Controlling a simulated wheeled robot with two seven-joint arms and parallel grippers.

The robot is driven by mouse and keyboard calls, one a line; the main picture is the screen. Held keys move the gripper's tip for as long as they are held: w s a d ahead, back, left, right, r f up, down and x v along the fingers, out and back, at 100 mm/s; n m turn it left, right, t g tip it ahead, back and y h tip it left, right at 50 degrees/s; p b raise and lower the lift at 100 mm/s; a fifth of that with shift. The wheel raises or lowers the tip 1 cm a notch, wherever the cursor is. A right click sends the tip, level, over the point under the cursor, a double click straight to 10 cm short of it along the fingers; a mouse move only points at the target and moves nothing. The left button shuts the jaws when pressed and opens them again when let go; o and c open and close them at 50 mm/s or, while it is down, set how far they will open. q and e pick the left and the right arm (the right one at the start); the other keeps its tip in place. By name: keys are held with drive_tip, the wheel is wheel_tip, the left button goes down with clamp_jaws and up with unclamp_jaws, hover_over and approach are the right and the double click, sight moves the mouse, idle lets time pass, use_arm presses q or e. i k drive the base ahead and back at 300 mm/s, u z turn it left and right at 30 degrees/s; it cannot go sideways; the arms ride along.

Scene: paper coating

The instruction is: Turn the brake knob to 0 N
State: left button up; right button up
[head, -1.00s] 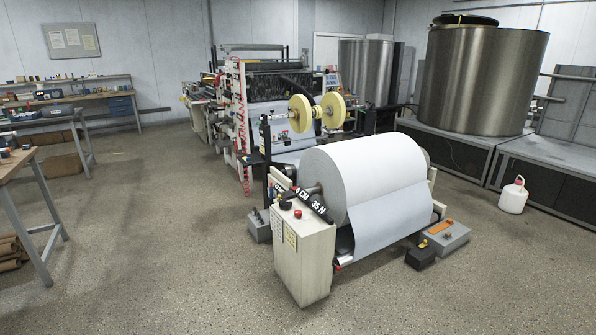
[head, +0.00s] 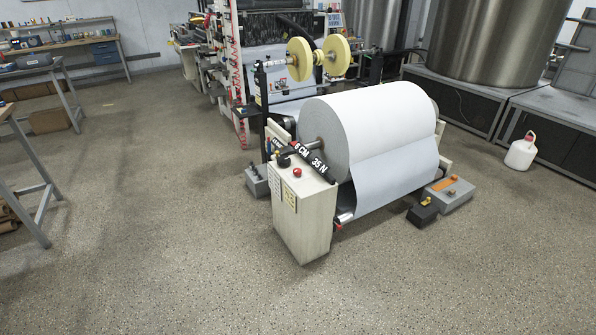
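The cream control cabinet (head: 304,226) stands at the near left end of the large white paper roll (head: 380,120). A small dark knob (head: 284,160) appears on its top, near a red button (head: 297,173); the knob is too small to read its setting. Neither of my grippers is in view.
Open speckled floor (head: 200,280) lies in front and to the left. A grey box (head: 449,194) and a black pedal-like box (head: 422,213) sit right of the roll. A white jug (head: 521,152) stands at right. A workbench (head: 30,170) is at left.

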sight(297, 171)
drive_tip(key=z, duration=0.3)
drive_tip(key=i, duration=0.55)
drive_tip(key=z, duration=0.6)
drive_tip(key=i, duration=2.1)
drive_tip(key=u, duration=0.65)
